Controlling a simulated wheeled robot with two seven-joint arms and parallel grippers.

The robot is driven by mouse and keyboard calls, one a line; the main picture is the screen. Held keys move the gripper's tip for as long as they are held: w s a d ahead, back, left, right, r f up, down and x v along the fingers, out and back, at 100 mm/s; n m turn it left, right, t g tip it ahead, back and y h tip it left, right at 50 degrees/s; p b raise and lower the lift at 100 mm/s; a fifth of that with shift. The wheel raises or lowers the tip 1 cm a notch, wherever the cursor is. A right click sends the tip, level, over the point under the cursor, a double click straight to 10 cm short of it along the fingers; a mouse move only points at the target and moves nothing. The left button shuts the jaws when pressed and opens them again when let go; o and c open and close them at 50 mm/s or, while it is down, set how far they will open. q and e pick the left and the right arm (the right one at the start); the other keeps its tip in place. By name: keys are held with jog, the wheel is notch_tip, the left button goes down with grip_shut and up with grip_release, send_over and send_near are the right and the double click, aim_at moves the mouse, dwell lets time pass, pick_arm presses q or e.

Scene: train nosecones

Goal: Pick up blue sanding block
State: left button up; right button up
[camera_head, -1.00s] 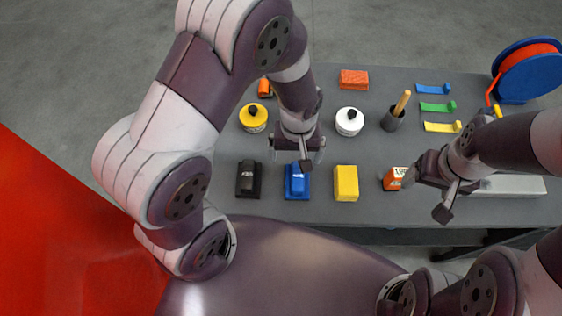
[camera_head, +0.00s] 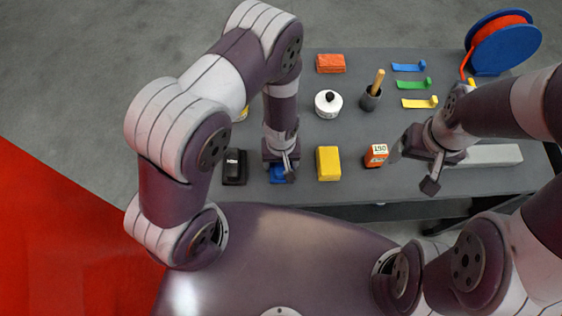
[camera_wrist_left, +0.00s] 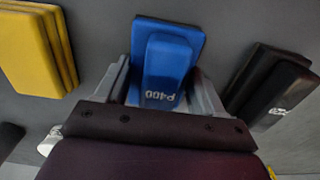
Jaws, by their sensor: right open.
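The blue sanding block (camera_head: 278,177) lies on the grey table, partly hidden under my left gripper (camera_head: 284,168) in the head view. In the left wrist view the block (camera_wrist_left: 167,62), marked P400, has a raised upper part on a wider base. The fingers of my left gripper (camera_wrist_left: 163,85) stand on either side of it, very close to its sides. Whether they press on it cannot be made out. My right gripper (camera_head: 417,167) is open and empty, above the table's right part, near the orange-and-white box (camera_head: 376,155).
A black block (camera_head: 234,167) and a yellow block (camera_head: 328,163) flank the blue one. Behind stand a white bottle (camera_head: 328,104), a dark cup with a wooden handle (camera_head: 371,98), an orange block (camera_head: 330,63), coloured strips (camera_head: 411,85) and a blue reel (camera_head: 508,50).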

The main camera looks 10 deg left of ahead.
pick_arm(q)
jog(key=c, duration=0.4)
jog(key=shift+c, duration=0.2)
jog(key=shift+r, duration=0.6)
notch_tip(320, 180, up, 3)
jog(key=shift+w+f+b, duration=0.1)
jog(key=shift+b, duration=0.5)
jog(key=s+d+r+b, duration=0.2)
jog(key=d+r, duration=0.5)
jog(key=d, duration=0.4)
jog(key=shift+s+d+b, duration=0.2)
jog(key=shift+s+b, duration=0.1)
jog(key=shift+s, duration=0.4)
jog(key=o, duration=0.5)
jog(key=shift+c, duration=1.5)
